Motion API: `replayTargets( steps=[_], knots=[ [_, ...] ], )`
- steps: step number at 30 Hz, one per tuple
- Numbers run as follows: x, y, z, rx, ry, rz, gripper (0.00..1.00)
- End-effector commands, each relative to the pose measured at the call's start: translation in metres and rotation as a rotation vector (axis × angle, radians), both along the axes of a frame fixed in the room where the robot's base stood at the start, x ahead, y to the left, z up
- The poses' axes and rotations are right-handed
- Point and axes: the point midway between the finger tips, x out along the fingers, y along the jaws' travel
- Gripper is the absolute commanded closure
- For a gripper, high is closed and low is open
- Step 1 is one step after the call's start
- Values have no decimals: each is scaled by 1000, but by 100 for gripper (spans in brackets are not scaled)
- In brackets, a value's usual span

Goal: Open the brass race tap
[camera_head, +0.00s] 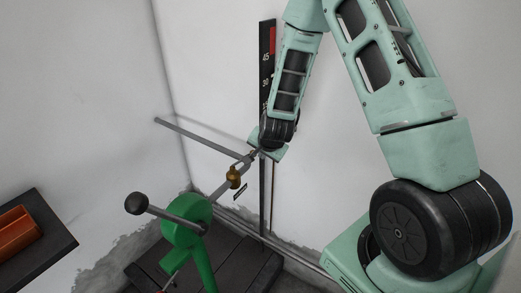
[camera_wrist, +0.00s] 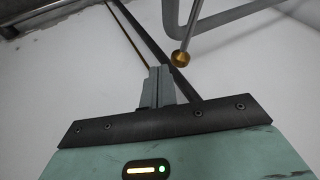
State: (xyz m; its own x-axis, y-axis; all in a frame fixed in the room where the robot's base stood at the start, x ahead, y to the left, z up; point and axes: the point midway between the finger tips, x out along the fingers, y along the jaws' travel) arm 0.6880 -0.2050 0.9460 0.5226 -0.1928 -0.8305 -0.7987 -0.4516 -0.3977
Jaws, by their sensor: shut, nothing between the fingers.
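The brass race tap (camera_head: 234,177) sits on a grey pipe at the middle of the head view, with a short part rising from it toward my gripper. My gripper (camera_head: 258,151) is just above and to the right of the tap in that view. In the wrist view a round brass end (camera_wrist: 181,59) shows beyond and to the right of my fingertips (camera_wrist: 160,70). The fingers are shut together and empty, with a visible gap between them and the brass end. My gripper partly hides the upper end of the tap in the head view.
A marked black gauge strip (camera_head: 265,60) stands behind my arm. A tray (camera_head: 60,235) holds an orange part.

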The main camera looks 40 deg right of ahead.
Motion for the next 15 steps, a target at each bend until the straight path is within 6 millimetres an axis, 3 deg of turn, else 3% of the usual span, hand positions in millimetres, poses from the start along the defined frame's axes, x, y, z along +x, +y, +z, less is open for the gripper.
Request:
replayTargets(
  steps=[15],
  knots=[
    [10,3,-3,0,1,1,100]
  ],
)
